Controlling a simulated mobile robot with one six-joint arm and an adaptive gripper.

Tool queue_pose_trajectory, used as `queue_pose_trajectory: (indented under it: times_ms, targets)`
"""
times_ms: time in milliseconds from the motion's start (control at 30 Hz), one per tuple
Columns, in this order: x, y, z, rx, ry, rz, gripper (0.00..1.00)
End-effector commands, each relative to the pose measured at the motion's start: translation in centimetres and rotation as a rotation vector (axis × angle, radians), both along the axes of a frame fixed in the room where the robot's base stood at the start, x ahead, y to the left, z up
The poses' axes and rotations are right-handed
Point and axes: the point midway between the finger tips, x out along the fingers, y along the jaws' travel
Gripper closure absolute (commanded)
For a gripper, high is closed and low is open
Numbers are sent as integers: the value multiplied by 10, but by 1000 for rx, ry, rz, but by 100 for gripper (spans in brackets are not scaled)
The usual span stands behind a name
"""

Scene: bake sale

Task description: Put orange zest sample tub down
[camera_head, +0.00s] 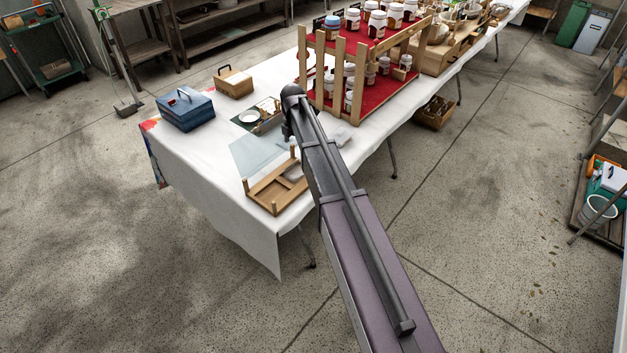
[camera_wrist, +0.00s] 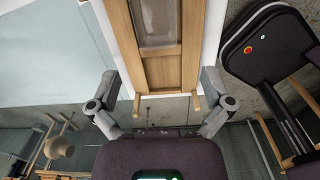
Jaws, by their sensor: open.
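A translucent, pale tub (camera_wrist: 156,22) sits in one compartment of a wooden tray (camera_wrist: 120,24) in the wrist view. No label on it is readable, so I cannot tell whether it is the orange zest one. In the head view the wooden tray (camera_head: 263,204) lies at the near edge of the white table, partly behind my arm. My gripper (camera_wrist: 160,98) is open and empty, its two fingers spread apart on either side of the tray's near end. In the head view my arm hides the gripper's fingers.
The white-clothed table (camera_head: 215,205) also bears a blue box (camera_head: 186,110), a brown box (camera_head: 234,82) and a pale translucent panel (camera_head: 257,152). Another clear container (camera_head: 338,136) lies right of my arm. A wooden rack with jars (camera_head: 356,47) stands behind. The table's left front is bare.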

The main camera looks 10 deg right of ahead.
Motion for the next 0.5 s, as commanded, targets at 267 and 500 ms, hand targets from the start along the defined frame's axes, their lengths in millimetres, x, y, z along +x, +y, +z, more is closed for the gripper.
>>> queue_pose_trajectory:
  times_ms: [267,500]
  targets:
    - [-46,-3,0,0,0,-295,0]
    - [-98,-7,0,0,0,-674,0]
